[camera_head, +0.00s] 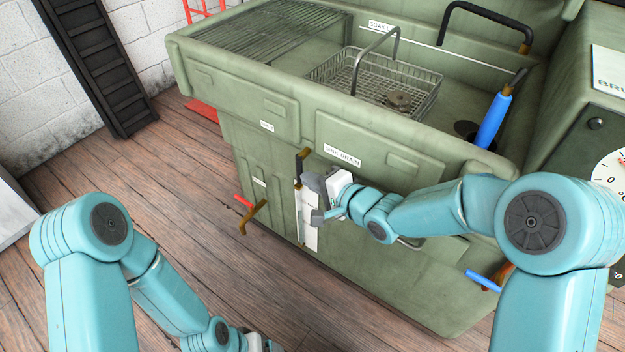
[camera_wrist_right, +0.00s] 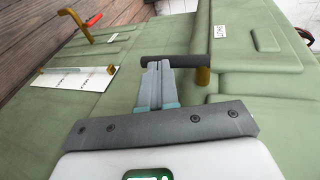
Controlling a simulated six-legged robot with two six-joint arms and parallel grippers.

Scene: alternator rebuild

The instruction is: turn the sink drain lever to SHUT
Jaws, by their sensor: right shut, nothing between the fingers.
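The sink drain lever (camera_head: 299,170) is on the green cabinet front, left of the "SINK DRAIN" label (camera_head: 342,155). In the right wrist view its dark grip (camera_wrist_right: 180,61) lies across the picture, with a brass part (camera_wrist_right: 203,76) at its right end. My right gripper (camera_wrist_right: 158,68) is shut and empty. Its tips overlap the grip in that view; I cannot tell whether they touch. In the head view my right gripper (camera_head: 315,206) is just right of the lever and partly hides it. My left gripper (camera_head: 258,342) is at the bottom edge, mostly cut off.
A white marked plate (camera_head: 307,228) is below the lever. A red-handled brass lever (camera_head: 250,214) sticks out to its left, a blue-handled one (camera_head: 484,281) to the right. A wire basket (camera_head: 345,78) stands in the sink. The wooden floor (camera_head: 170,170) at left is clear.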

